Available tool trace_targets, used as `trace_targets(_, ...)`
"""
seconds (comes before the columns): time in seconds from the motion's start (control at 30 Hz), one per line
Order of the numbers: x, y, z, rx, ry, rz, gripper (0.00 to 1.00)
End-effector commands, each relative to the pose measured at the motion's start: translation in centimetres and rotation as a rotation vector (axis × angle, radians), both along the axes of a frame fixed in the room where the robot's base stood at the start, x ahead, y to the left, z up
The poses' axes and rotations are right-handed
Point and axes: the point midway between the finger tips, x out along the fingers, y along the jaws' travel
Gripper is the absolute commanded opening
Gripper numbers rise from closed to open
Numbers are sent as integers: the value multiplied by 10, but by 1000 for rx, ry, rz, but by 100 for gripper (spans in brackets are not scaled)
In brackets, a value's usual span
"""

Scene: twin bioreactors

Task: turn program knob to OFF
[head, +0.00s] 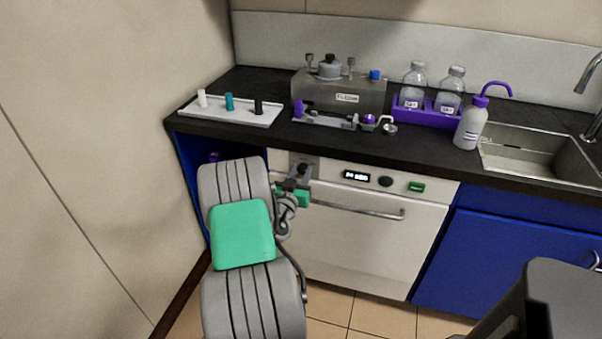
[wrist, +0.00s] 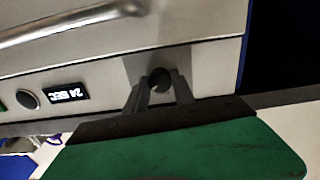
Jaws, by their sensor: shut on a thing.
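The program knob (wrist: 160,78) is a small dark round knob on a grey plate of the dishwasher's front panel. My gripper (wrist: 159,88) is shut on it, with one finger on each side. I cannot read the knob's pointer or any OFF mark. The display (head: 356,176) is lit; in the wrist view the display (wrist: 67,93) appears upside down and seems to read "24 SEC".
A second dark knob (head: 385,181) and a green button (head: 416,187) sit right of the display. The door handle (head: 358,208) runs below. The black counter (head: 420,148) above holds a white tray (head: 232,112), a grey bath, bottles and a sink. A wall stands close on the left.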

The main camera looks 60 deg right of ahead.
Motion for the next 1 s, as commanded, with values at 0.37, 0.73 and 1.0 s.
trace_targets(0.37, 1, 1, 0, -20, 123, 2, 0)
trace_targets(0.73, 2, 2, 0, -69, 437, 3, 0)
trace_targets(1.0, 2, 2, 1, -110, 690, 5, 0)
